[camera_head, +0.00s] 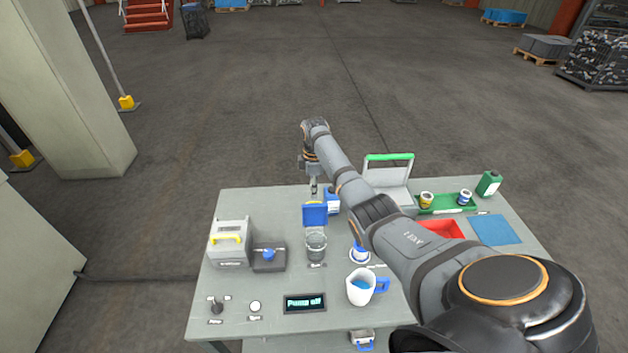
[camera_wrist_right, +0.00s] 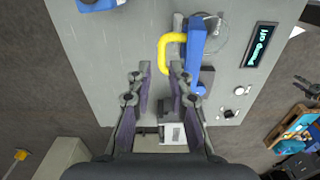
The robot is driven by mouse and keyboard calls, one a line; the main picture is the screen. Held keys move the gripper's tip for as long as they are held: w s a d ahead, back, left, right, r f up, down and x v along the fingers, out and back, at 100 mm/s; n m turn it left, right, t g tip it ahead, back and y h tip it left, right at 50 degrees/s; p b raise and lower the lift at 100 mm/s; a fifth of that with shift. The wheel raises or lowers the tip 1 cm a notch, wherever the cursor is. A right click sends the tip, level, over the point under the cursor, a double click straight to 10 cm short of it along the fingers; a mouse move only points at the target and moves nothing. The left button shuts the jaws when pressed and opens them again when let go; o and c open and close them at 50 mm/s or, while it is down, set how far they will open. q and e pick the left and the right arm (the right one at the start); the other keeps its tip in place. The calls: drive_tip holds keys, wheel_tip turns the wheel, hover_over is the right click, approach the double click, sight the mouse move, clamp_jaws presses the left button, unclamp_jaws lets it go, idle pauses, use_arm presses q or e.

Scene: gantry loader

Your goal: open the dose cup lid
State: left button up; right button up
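The dose cup looks to be the clear glass cup (camera_head: 316,246) near the middle of the table; its rim shows uncovered. Its blue lid (camera_head: 315,215) stands raised, roughly upright, behind the cup. In the right wrist view the lid (camera_wrist_right: 196,38) shows beside the cup (camera_wrist_right: 216,40), with its yellow handle (camera_wrist_right: 166,52) on the side away from the cup. My right gripper (camera_head: 314,188) is above and behind the lid at the table's far side. In the wrist view its fingers (camera_wrist_right: 160,74) are apart, empty, near the handle. My left gripper is out of view.
A grey box with yellow handle (camera_head: 229,241) and a blue knob (camera_head: 268,254) stand left. A jug (camera_head: 360,287) and a display (camera_head: 304,303) are in front. A blue container (camera_head: 333,201) stands close behind the lid. My right arm crosses over the table's right half.

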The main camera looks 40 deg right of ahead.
wheel_tip(320, 180, up, 5)
drive_tip(key=shift+r, duration=0.1)
idle(0.6)
